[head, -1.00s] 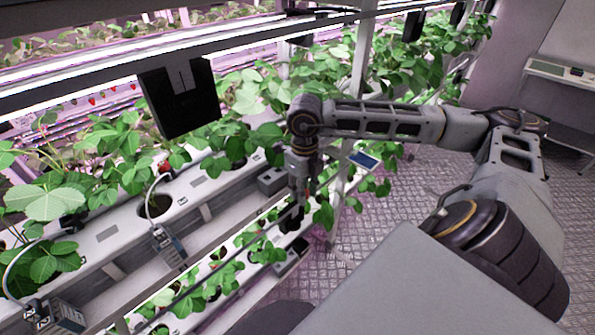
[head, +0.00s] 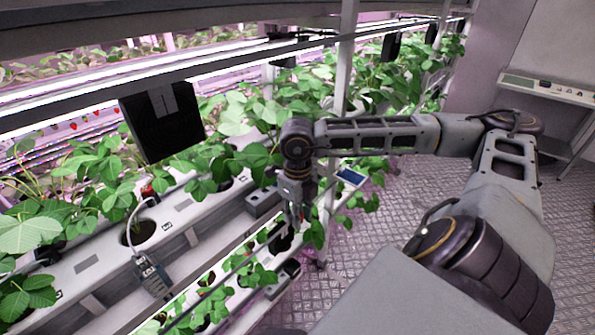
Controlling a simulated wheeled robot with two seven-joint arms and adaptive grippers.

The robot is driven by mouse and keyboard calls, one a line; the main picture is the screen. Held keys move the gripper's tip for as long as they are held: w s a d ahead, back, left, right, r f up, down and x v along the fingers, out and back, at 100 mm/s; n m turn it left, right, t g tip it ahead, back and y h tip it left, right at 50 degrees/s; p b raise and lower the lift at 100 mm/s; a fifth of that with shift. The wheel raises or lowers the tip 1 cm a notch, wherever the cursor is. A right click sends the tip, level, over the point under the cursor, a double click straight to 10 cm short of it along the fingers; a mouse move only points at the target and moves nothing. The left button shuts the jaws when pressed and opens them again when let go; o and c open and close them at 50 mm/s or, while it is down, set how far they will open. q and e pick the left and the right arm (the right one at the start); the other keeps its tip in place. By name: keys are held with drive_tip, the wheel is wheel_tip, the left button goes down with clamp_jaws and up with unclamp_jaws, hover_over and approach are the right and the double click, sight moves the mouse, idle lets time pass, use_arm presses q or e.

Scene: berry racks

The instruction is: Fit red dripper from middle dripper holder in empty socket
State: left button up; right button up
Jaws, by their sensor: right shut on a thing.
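My right gripper (head: 296,212) points down just right of the white upper planting gutter (head: 88,264). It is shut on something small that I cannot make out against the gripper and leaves. A small grey box (head: 262,201) sits at the gutter's edge, left of the gripper; I cannot tell whether it is a dripper holder. A dark round socket (head: 138,233) in the gutter has a pale curved tube at it, running to a grey clip-like device (head: 152,276). My left gripper is out of view.
Leafy plants (head: 205,165) crowd the gutter. A black panel (head: 162,120) hangs from the lamp rail above. A white rack post (head: 345,65) stands behind my right arm. A lower gutter with plants runs below. The metal floor (head: 400,205) at right is clear.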

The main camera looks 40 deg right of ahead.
drive_tip(key=shift+w, duration=0.1)
idle(0.7)
